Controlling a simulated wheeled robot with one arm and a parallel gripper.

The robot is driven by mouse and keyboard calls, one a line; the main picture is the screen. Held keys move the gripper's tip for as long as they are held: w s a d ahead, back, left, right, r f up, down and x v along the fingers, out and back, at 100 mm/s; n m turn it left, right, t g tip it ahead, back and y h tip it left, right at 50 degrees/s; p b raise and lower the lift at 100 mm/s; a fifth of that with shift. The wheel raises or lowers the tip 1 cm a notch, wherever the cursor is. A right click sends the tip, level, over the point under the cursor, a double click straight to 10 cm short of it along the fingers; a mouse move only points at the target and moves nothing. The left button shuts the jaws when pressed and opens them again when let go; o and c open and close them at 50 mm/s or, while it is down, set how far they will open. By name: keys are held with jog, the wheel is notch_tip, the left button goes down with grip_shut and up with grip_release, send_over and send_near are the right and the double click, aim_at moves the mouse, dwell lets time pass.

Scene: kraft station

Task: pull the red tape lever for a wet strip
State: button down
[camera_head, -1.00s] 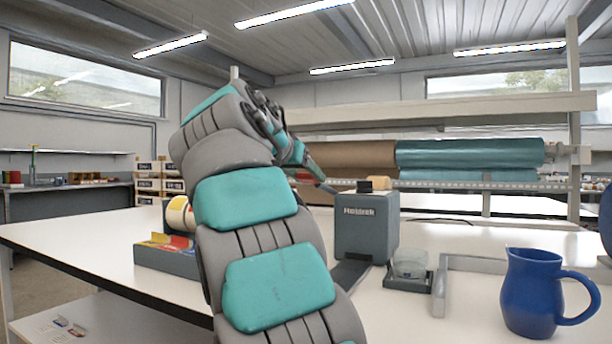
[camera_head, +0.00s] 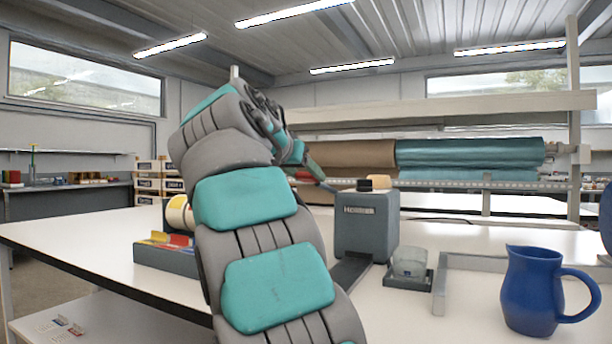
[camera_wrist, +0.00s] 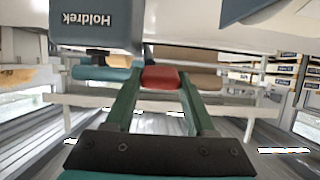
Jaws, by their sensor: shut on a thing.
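The grey-blue tape machine marked "Holdrek" (camera_head: 366,225) stands on the white bench, right of my arm. It also shows upside down at the top of the wrist view (camera_wrist: 97,22). The red lever (camera_wrist: 160,77) sits between my fingertips in the wrist view. My gripper (camera_wrist: 160,82) is shut on it, one green finger on each side. No paper strip can be made out.
A small glass (camera_head: 409,263) stands on a dark tray right of the machine. A blue jug (camera_head: 532,290) is at the front right. A grey tray of coloured items (camera_head: 160,262) lies left of my arm. Brown and teal rolls (camera_head: 468,153) lie behind.

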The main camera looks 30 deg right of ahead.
jog(key=f+b, duration=0.2)
jog(key=f, duration=0.1)
jog(key=f+b, duration=0.1)
jog(key=b, duration=0.1)
jog(key=shift+s+a+f, duration=0.25)
jog(key=shift+s+a, duration=0.05)
jog(key=shift+a, duration=0.1)
jog(key=shift+c, duration=1.2)
grip_release()
jog(key=shift+r, duration=0.15)
jog(key=v, duration=0.7)
jog(key=shift+s+a+r, duration=0.15)
jog(key=shift+s+a, duration=0.1)
jog(key=shift+a, duration=0.05)
